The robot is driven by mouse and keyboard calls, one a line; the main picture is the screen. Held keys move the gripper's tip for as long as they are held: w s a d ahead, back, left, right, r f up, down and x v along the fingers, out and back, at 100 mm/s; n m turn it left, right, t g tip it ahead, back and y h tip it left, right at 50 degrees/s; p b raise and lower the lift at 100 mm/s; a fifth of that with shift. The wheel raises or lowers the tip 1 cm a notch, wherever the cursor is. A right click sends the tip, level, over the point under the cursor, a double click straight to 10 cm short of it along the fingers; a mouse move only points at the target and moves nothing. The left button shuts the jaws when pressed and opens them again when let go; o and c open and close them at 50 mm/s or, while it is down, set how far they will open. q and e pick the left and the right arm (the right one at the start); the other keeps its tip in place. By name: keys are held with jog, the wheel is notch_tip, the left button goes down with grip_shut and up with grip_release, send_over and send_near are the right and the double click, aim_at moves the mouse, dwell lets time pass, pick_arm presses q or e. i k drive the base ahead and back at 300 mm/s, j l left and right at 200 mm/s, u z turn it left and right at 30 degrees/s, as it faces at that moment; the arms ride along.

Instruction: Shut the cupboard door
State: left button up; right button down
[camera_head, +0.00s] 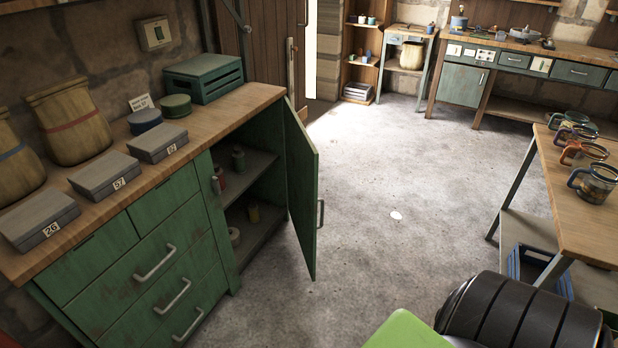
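The green cupboard door (301,190) stands wide open on the right end of the green cupboard (225,285). It is hinged at the right side of the opening and sticks out into the room. Its metal handle (321,213) is near the free edge. Inside, a shelf (246,176) holds a few small spools or cans, and more stand on the cupboard floor. Neither of my grippers is in view, and nothing is seen touching the door.
Several drawers (155,263) are shut left of the opening. Sacks, grey boxes and a green crate (204,77) stand on the wooden top. A table with glass mugs (593,182) is at the right. A dark ribbed form fills the lower right.

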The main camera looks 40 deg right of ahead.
aim_at(301, 156)
jog(key=i+l, duration=0.15)
jog(key=l, duration=0.25)
jog(key=i+l+z, duration=0.1)
jog(key=l, duration=0.35)
jog(key=i+l, duration=0.2)
jog(key=l, duration=0.2)
jog(key=i+l, duration=0.15)
jog(key=l, duration=0.25)
jog(key=i+l+z, duration=0.1)
jog(key=l, duration=0.3)
jog(key=i+l, duration=0.2)
jog(key=l, duration=0.2)
jog(key=i+l+z, duration=0.1)
jog(key=l, duration=0.3)
jog(key=i+l, duration=0.25)
jog(key=l, duration=0.15)
jog(key=k+l+z, duration=0.15)
jog(key=k+l, duration=0.05)
jog(key=l, duration=0.1)
